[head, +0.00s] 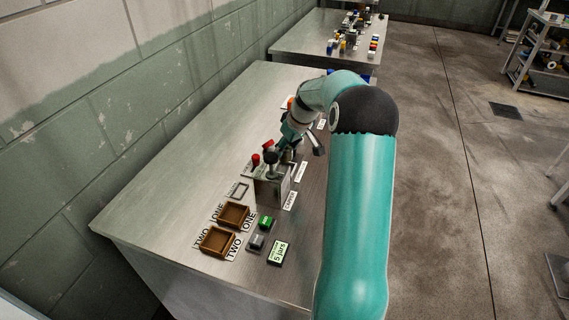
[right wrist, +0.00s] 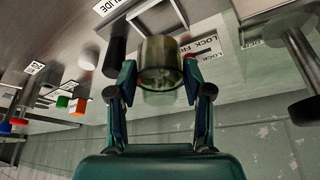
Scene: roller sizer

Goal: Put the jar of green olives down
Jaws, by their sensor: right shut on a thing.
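My right gripper (right wrist: 158,85) is shut on the jar of green olives (right wrist: 160,62), a clear jar with greenish contents, held between the two fingers in the right wrist view. In the head view the right gripper (head: 291,143) is over the metal table, behind the grey lever box. The jar cannot be made out there. Whether the jar touches anything below it, I cannot tell. My left gripper is not in view.
The metal table (head: 165,180) carries a grey box (head: 272,190) with a black knob, red knobs (head: 268,146), two brown trays (head: 233,214) (head: 217,241), a green button (head: 265,222) and a "5 jars" sign (head: 279,252). Its left side is bare.

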